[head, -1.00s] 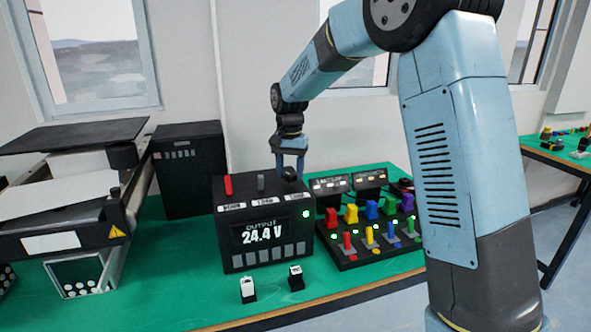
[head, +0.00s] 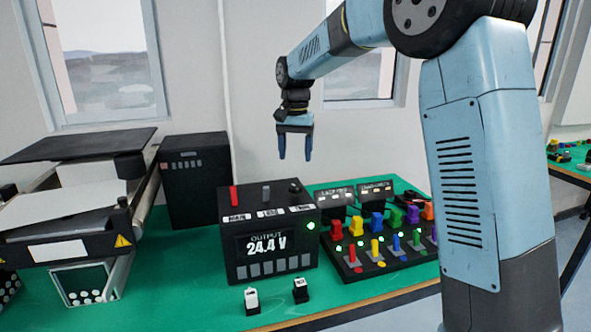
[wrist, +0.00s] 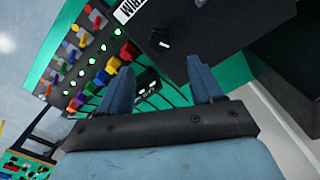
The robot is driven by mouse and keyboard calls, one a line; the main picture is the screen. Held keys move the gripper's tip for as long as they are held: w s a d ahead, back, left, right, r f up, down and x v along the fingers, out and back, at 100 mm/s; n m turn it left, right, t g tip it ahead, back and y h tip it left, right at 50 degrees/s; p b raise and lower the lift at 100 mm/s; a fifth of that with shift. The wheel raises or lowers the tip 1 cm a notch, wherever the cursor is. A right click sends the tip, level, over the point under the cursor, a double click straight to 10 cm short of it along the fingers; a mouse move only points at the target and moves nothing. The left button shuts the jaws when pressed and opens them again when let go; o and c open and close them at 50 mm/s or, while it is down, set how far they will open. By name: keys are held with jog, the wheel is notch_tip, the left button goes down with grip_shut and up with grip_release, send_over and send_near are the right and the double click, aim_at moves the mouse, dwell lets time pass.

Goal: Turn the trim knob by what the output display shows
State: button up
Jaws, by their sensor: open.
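The black output box (head: 229,268) stands on the green table, and its display (head: 267,244) reads OUTPUT 24.4 V. A green light (head: 311,225) glows at the display's right. On the box's top are a red lever, a grey lever and, at the right, the dark trim knob (head: 294,188). The wrist view shows the knob (wrist: 160,41) with a white pointer mark beside a label reading TRIM. My gripper (head: 296,158) is open and empty, pointing down above the box's top, clear of the knob. In the wrist view its blue fingers (wrist: 160,85) are apart with nothing between them.
A panel with coloured plugs and small levers (head: 372,268) stands right of the box, with two small meters behind. Two small switches (head: 300,290) sit in front. A conveyor (head: 70,215) and a dark cabinet (head: 195,180) are at the left.

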jog(key=shift+r, duration=2.2)
